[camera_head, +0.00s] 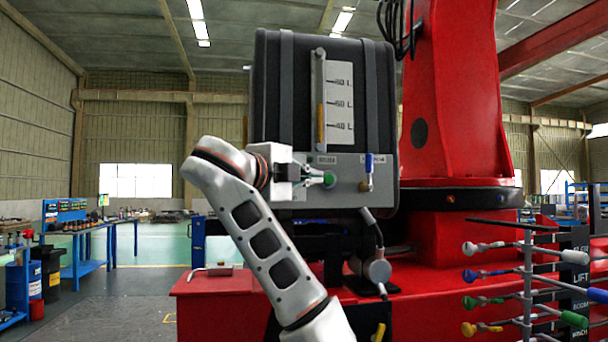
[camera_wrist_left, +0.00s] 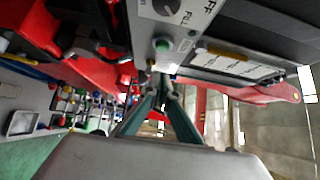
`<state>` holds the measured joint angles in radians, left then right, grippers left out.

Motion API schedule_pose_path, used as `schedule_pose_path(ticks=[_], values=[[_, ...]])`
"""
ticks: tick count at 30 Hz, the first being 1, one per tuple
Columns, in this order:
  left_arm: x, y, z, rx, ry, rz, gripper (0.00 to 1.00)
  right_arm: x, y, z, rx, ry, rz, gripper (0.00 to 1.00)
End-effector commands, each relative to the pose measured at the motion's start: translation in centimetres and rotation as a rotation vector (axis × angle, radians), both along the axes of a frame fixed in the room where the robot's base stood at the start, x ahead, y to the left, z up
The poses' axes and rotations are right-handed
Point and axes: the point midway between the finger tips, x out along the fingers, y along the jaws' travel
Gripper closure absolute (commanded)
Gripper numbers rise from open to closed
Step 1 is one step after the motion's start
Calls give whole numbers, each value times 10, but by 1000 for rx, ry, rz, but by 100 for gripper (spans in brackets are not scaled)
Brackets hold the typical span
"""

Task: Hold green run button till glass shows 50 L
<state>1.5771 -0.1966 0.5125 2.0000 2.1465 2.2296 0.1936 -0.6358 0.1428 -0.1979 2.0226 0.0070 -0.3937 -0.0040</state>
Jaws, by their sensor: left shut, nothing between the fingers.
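The green run button (camera_head: 329,180) sits on the grey panel (camera_head: 346,195) at the bottom of the black tank (camera_head: 275,100). It also shows in the left wrist view (camera_wrist_left: 162,45). My left gripper (camera_head: 318,178) is shut and empty, its fingertips just at the left of the button in the head view. In the left wrist view the fingertips (camera_wrist_left: 163,78) meet just below the button; I cannot tell whether they touch it. My right gripper is not in view.
A blue-handled valve (camera_head: 369,168) is right of the button. A rack of coloured levers (camera_head: 527,280) stands at the lower right. The red crane column (camera_head: 455,100) rises right of the tank. Blue workbenches (camera_head: 90,245) are far left, with open floor between.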

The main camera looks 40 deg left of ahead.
Motion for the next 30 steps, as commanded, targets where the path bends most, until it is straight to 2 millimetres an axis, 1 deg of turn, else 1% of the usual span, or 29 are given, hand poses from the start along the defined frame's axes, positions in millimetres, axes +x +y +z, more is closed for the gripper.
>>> schedule_pose_path(ticks=[1,3,9,19,30], values=[[-9,-1,3,0,-6,2,100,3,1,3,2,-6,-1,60],[-17,-1,3,1,-4,2,100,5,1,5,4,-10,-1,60],[-28,-3,2,1,-3,-1,100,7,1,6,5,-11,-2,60],[-28,-4,2,1,-3,-3,100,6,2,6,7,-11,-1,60],[-28,-4,2,1,-3,-3,100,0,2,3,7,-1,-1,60]])
